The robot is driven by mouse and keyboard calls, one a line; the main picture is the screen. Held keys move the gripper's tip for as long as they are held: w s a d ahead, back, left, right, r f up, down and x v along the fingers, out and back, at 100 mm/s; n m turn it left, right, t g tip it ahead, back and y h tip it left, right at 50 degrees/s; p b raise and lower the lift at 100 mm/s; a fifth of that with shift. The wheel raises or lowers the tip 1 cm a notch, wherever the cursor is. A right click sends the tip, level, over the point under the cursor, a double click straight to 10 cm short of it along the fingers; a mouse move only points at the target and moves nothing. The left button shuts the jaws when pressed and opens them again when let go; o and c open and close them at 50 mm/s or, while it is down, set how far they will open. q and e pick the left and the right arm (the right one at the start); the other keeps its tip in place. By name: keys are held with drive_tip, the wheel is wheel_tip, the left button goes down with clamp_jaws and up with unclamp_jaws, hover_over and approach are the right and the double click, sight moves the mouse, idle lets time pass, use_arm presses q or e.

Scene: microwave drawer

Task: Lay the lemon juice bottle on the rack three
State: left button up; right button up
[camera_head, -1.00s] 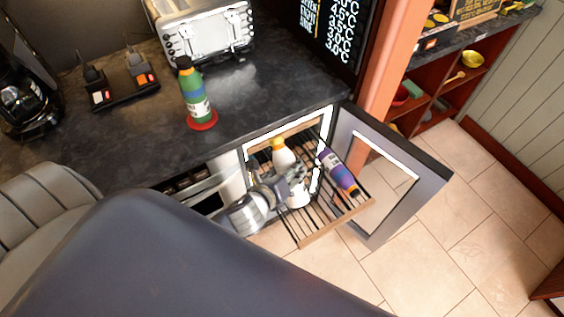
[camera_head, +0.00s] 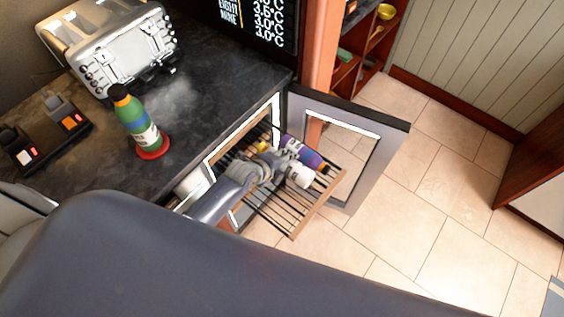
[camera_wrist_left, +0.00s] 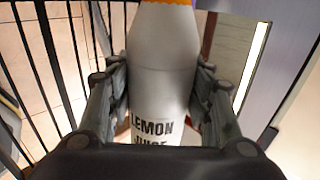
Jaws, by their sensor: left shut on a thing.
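My right gripper is not in view.
A purple bottle (camera_head: 311,157) lies on the rack just beyond my left gripper. The open glass door (camera_head: 385,140) stands to the right. A green bottle on a red coaster (camera_head: 153,153) and a toaster (camera_head: 115,45) are on the dark counter. The front slats look free.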

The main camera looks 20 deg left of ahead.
use_arm(q)
drive_tip(key=b, duration=0.5)
hover_over(284, 180)
wheel_tip(284, 180, down, 5)
drive_tip(key=shift+w+f, duration=0.15)
drive_tip(key=shift+a+f+b, duration=0.1)
drive_tip(key=shift+f+b, duration=0.3)
drive_tip(key=shift+f, duration=0.45)
drive_tip(key=shift+s+f, duration=0.2)
drive_tip(key=shift+s, duration=0.15)
drive_tip(key=shift+f, duration=0.1)
clamp_jaws()
drive_tip(key=o, duration=1.3)
unclamp_jaws()
drive_tip(key=shift+o, duration=1.3)
drive_tip(key=shift+w+f, duration=0.2)
drive_tip(key=shift+w, duration=0.05)
drive_tip(key=shift+s+r, duration=0.1)
drive_tip(key=shift+s, duration=0.05)
